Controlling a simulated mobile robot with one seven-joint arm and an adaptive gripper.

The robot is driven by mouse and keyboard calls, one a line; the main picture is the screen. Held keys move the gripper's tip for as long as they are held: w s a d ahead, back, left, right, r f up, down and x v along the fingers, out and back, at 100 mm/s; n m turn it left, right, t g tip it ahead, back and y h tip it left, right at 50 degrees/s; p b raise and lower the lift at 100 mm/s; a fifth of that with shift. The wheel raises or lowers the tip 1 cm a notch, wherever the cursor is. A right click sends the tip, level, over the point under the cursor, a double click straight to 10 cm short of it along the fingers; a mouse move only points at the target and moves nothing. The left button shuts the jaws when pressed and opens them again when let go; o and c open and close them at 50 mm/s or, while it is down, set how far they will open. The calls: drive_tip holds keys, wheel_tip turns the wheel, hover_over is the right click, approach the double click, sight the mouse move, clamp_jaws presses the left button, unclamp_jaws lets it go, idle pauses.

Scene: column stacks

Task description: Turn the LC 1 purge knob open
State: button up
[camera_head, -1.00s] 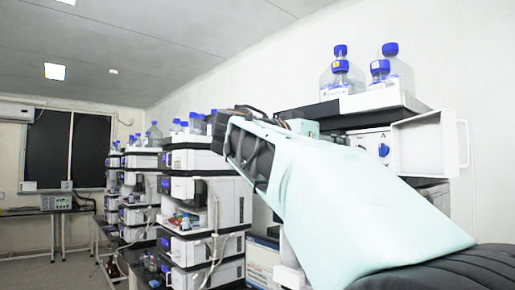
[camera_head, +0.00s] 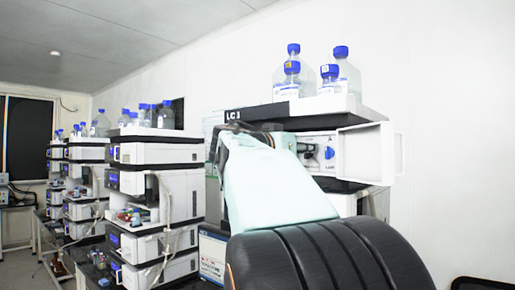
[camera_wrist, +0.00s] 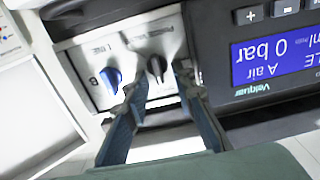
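The LC 1 stack (camera_head: 238,115) is in the head view, its name on the top front edge. Its pump has a pale panel with a blue knob (camera_head: 329,153) and an open white door. In the wrist view, turned upside down, the panel shows a black knob (camera_wrist: 156,68) and the blue knob (camera_wrist: 111,78). Contact is not clear.
The open white door (camera_head: 368,153) stands out right of the panel. A display (camera_wrist: 275,58) reads 0 bar beside the knobs. Bottles with blue caps (camera_head: 293,75) stand on top of LC 1. Other stacks (camera_head: 155,180) stand to the left.

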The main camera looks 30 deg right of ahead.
clamp_jaws()
drive_tip(key=shift+n, duration=0.4)
drive_tip(key=n, duration=0.5)
drive_tip(key=n+b, duration=0.1)
drive_tip(key=n, duration=0.4)
drive_tip(key=w+f+n+b, duration=0.1)
drive_tip(key=n, duration=0.4)
drive_tip(key=shift+w+a+f+n, duration=0.1)
drive_tip(key=shift+a+n, duration=0.1)
drive_tip(key=shift+n, duration=0.2)
unclamp_jaws()
